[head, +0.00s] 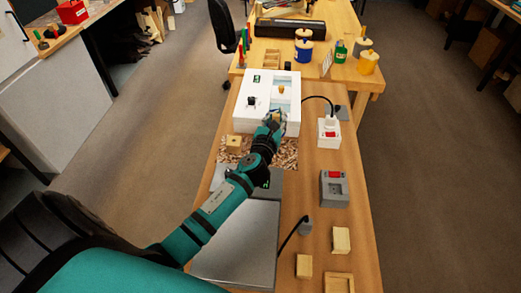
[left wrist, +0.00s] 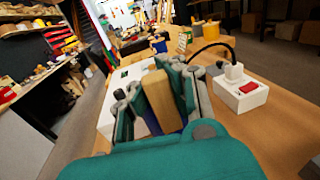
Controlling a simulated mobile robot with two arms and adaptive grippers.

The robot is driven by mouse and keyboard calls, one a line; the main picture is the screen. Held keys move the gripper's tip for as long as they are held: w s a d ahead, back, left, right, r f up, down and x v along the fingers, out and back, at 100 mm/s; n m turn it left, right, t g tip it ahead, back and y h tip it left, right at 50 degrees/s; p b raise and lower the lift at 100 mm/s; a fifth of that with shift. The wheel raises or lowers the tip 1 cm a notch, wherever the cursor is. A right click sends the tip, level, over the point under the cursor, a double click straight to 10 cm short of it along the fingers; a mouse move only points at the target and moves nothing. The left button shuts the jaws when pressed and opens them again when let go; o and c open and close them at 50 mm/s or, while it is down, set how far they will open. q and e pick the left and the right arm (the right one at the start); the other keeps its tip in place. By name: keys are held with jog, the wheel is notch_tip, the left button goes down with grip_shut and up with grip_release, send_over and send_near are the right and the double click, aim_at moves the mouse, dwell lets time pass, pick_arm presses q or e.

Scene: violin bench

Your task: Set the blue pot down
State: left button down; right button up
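My left gripper (head: 276,118) is at the front right edge of the white box (head: 252,118). In the left wrist view its fingers (left wrist: 162,100) close on both sides of a pale wooden handle (left wrist: 158,98). Dark blue shows just below this handle, between the fingers, and looks like the blue pot (left wrist: 174,126); most of it is hidden by the gripper. I cannot tell whether its base touches anything. Another blue pot with a wooden lid (head: 303,51) stands on the back table. My right gripper is in neither view.
The white box has a pale blue opening with a small wooden knob (head: 281,89). A white socket box with a red switch (head: 328,132) and a grey switch box (head: 334,188) stand to the right. Yellow pot (head: 367,63) stands behind.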

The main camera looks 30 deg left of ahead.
pick_arm(q)
notch_tip(320, 180, down, 5)
jog(key=shift+w+f+b, duration=0.1)
jog(key=shift+b, duration=1.1)
jog(key=shift+f+b, duration=0.4)
jog(key=shift+f, duration=0.25)
notch_tip(320, 180, down, 3)
jog(key=shift+r+b, duration=0.15)
jog(key=shift+b, duration=0.85)
jog(key=shift+f, duration=0.3)
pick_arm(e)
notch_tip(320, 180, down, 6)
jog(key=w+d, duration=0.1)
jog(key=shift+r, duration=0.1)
